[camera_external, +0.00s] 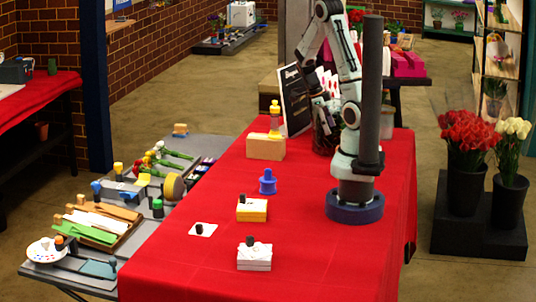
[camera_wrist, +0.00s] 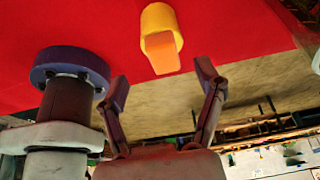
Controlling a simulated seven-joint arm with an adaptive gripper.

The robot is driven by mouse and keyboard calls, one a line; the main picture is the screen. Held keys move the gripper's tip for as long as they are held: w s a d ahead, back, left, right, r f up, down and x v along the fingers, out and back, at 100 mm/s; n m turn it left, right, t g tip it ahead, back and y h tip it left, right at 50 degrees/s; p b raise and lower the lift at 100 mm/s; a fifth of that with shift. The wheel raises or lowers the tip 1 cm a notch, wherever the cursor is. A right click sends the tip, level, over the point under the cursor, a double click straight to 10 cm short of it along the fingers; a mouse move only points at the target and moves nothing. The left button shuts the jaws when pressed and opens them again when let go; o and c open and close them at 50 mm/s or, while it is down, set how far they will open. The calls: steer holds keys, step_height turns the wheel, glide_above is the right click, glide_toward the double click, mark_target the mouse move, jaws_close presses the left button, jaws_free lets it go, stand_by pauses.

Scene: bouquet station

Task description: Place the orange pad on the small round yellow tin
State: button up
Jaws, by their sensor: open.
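In the wrist view, a round yellow thing (camera_wrist: 156,19) stands on the red cloth near the table edge. A flat orange piece (camera_wrist: 164,55) shows against its lower side in the picture. I cannot tell whether these are the tin and the pad, or whether they are separate. My gripper (camera_wrist: 163,80) is open, its fingers spread to either side below the orange piece, with nothing between them. In the external view my gripper is not clearly visible.
On the red table (camera_external: 180,275) are a blue spool-like piece (camera_external: 267,184), a yellow box (camera_external: 252,212), a white box (camera_external: 254,260) and a white card (camera_external: 209,231). A black sign (camera_external: 294,100) stands at the back. The front right of the table is clear.

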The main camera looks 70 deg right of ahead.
steer(key=w+a+r+n+t, duration=0.1)
steer(key=w+a+r+n, duration=0.4)
steer(key=a+r+n, duration=0.15)
steer(key=s+a+r+n+t, duration=0.1)
steer(key=s+a+r+n, duration=0.1)
steer(key=a+n, duration=0.7)
steer(key=s+a+r+n+t, duration=0.2)
steer(key=a+n, duration=0.6)
steer(key=n, duration=1.3)
steer(key=shift+s+a+n+y, duration=0.35)
steer(key=shift+y, duration=0.05)
